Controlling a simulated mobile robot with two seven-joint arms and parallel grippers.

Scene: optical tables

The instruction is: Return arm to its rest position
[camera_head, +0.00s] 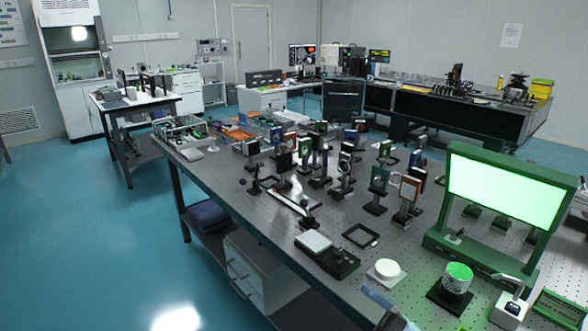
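Neither of my grippers can be made out in the head view, and no arm of mine shows clearly. The long optical table (262,201) runs from the middle left to the bottom right, with a dark perforated top. A pale blue and dark part (380,302) shows at the bottom edge over the table. It is cut off, and I cannot tell what it is.
Several post-mounted optics (376,190) crowd the table's middle. A green-framed bright panel (500,190), a green-topped cylinder (457,279) and a white disc (387,269) stand near the front right. Open blue floor (110,250) lies at left.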

